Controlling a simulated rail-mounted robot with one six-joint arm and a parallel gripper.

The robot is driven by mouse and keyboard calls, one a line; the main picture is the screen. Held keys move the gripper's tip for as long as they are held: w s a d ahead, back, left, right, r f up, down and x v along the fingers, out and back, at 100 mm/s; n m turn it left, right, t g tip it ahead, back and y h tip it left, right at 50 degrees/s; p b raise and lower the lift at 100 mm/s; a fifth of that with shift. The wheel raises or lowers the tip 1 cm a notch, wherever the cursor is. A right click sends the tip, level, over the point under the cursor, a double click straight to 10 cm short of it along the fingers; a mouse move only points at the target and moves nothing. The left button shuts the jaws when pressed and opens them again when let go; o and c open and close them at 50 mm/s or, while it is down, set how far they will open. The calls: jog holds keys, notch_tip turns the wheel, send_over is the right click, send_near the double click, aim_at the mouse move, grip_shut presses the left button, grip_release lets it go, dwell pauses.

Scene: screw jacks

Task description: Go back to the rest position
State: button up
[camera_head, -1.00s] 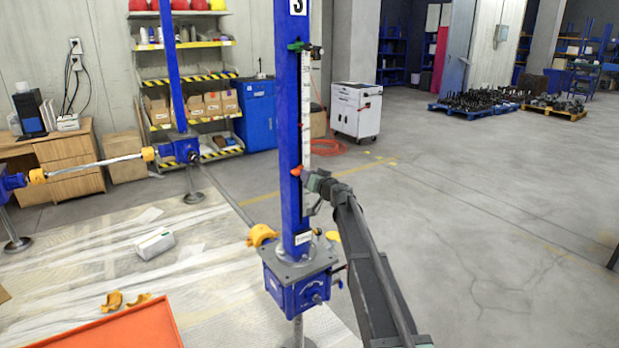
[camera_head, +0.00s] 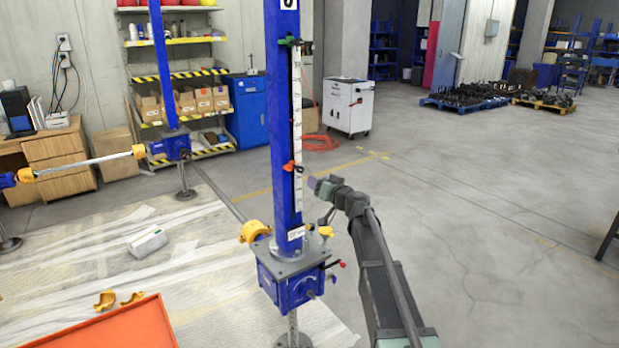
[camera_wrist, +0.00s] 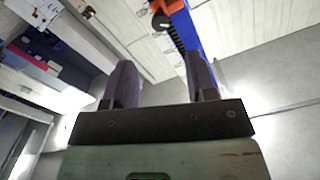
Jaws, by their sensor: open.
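My gripper (camera_head: 318,186) is just right of the blue screw-jack column (camera_head: 282,130), a small gap away from it in the head view. In the wrist view my gripper (camera_wrist: 160,85) has its two dark fingers apart with nothing between them. An orange clamp piece (camera_head: 291,167) sits on the white scale strip (camera_head: 297,120) of the column, and it also shows beyond the fingers in the wrist view (camera_wrist: 160,20). A green clamp piece (camera_head: 290,42) is higher on the strip. The blue gearbox (camera_head: 290,287) stands at the column's foot.
Yellow covers (camera_head: 254,231) flank the column's base. An orange tray (camera_head: 120,326), loose yellow half-covers (camera_head: 105,300) and a white box (camera_head: 148,241) lie at the left. A white cabinet (camera_head: 349,107) stands behind. The floor (camera_head: 490,220) to the right is clear.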

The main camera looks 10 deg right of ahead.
jog(key=shift+s, duration=0.2)
jog(key=shift+d, duration=0.1)
jog(key=s+a+f+g+y, duration=0.1)
jog(key=s+a+f+g, duration=0.3)
jog(key=s, duration=0.4)
jog(key=s+a+f+g, duration=0.3)
jog(key=s+f+g, duration=0.2)
jog(key=s, duration=0.2)
jog(key=s+d+f+g+h, duration=0.1)
jog(key=s+f+g+h, duration=0.2)
jog(key=s, duration=1)
jog(key=s+d+f+g+h, duration=0.1)
jog(key=s+f+g+h, duration=0.3)
jog(key=s, duration=1)
jog(key=shift+f+m+h, duration=0.4)
jog(key=shift+f+h, duration=0.2)
jog(key=shift+h, duration=0.1)
